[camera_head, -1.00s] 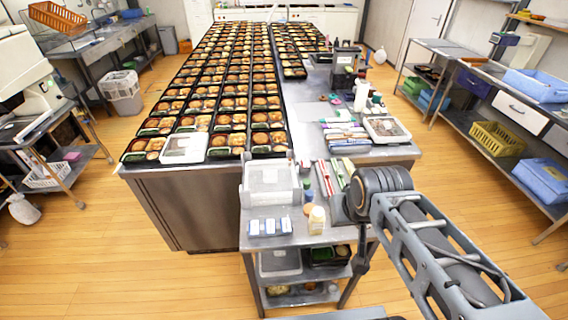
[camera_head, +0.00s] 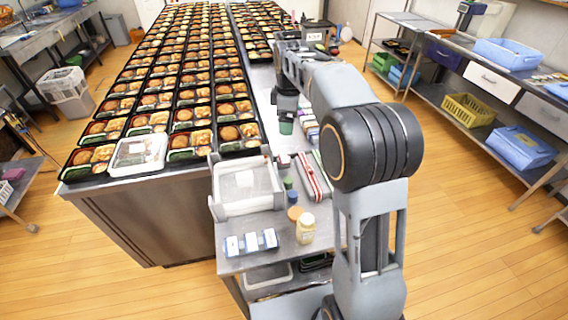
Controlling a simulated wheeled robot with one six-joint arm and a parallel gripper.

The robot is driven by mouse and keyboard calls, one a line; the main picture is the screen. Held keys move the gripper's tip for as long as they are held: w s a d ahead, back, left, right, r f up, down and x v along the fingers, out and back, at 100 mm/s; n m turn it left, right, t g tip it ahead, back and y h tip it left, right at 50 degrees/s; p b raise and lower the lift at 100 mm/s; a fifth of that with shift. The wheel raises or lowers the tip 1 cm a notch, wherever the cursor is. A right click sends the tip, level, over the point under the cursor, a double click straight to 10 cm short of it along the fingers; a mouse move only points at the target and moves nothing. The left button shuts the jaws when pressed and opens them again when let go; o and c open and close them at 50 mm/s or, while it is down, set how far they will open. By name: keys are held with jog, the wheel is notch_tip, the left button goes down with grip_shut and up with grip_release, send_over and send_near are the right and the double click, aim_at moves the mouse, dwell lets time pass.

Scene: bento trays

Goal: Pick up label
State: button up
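Several small blue-and-white pieces that look like labels (camera_head: 251,242) lie in a row on the front of the small metal side table (camera_head: 283,256). I cannot tell for sure which piece is the label. My gripper (camera_head: 287,122) points down over the metal counter, beyond the white tray and well away from the row. A green thing shows at its tip; I cannot tell whether it is held or lies behind. The fingers are too small and dark to read.
A white tray (camera_head: 216,206) and a yellowish bottle (camera_head: 306,229) stand beside the row. Red-and-white boxes (camera_head: 312,178) lie farther back. Many black bento trays (camera_head: 62,174) cover the long counter. Open wooden floor lies left and right.

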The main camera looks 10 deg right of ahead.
jog(key=w+f+n+g+b, duration=0.1)
jog(key=w+f+n, duration=0.3)
jog(key=w+f, duration=0.2)
send_over(284, 158)
notch_tip(284, 158, down, 8)
jog(key=shift+a+r, duration=0.1)
jog(key=shift+w+f, duration=0.15)
jog(key=shift+f, duration=2.95)
jog(key=shift+f, duration=0.25)
jog(key=c, duration=1)
jog(key=shift+r, duration=0.1)
